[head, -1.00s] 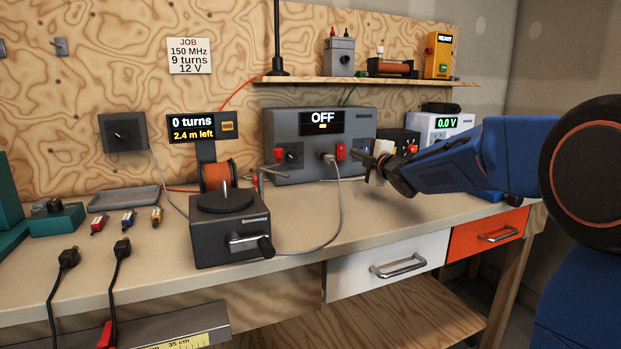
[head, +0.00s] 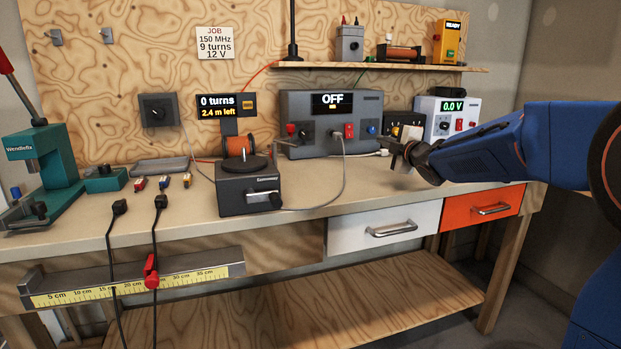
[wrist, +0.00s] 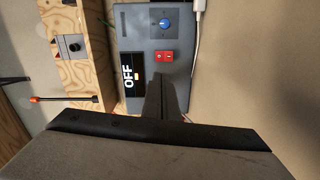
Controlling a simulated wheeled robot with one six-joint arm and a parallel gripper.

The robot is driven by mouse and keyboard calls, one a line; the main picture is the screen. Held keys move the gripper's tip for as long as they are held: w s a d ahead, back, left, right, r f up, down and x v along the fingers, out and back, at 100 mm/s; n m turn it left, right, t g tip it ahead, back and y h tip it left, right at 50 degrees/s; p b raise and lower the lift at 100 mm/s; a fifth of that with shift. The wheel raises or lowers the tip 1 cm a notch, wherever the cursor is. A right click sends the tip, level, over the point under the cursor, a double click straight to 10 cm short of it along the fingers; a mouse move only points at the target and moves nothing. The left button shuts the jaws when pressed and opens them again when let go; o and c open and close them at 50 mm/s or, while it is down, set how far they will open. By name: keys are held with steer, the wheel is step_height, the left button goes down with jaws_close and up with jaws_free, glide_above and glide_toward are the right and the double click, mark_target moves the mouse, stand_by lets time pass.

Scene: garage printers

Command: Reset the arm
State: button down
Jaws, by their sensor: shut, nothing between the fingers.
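My gripper (head: 396,150) is at the end of my blue arm, at the right of the head view. It is shut and empty, held above the bench top in front of the right end of the grey power box (head: 302,124). In the wrist view my gripper's dark fingers (wrist: 164,85) are together, over part of the grey box (wrist: 180,70). That box's display reads OFF, with a red switch (wrist: 165,57) and a blue knob (wrist: 165,24) beside it. No contact between the fingers and the box is clear.
The winder (head: 248,194) with a crank stands mid-bench, its display reading 0 turns. A teal press (head: 45,160) stands at left. A white supply (head: 447,117) reading 0.0 V is behind my gripper. White and orange drawers (head: 482,209) are below.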

steer(key=s+d+f+m+h, duration=0.1)
steer(key=s+d+m, duration=0.1)
steer(key=s, duration=0.1)
steer(key=s+d+f+m+g+h, duration=0.1)
steer(key=s+m+h, duration=0.1)
steer(key=s, duration=0.2)
steer(key=s+d+f+m+h, duration=0.1)
steer(key=s+d+m, duration=0.1)
steer(key=s, duration=0.2)
steer(key=shift+d+m+g, duration=0.3)
steer(key=shift+g, duration=0.1)
steer(key=s+f+m+g, duration=0.3)
steer(key=s+f, duration=0.4)
steer(key=s, duration=0.7)
steer(key=s+f+m+g, duration=0.4)
steer(key=s+f, duration=0.4)
steer(key=s, duration=0.7)
steer(key=s+f+m+g+h, duration=0.1)
steer(key=s+f+m+g, duration=0.2)
steer(key=s, duration=1.1)
step_height(320, 180, down, 5)
steer(key=m, duration=0.3)
steer(key=shift+s+d, duration=0.25)
steer(key=shift+s, duration=0.05)
steer(key=shift+r, duration=0.1)
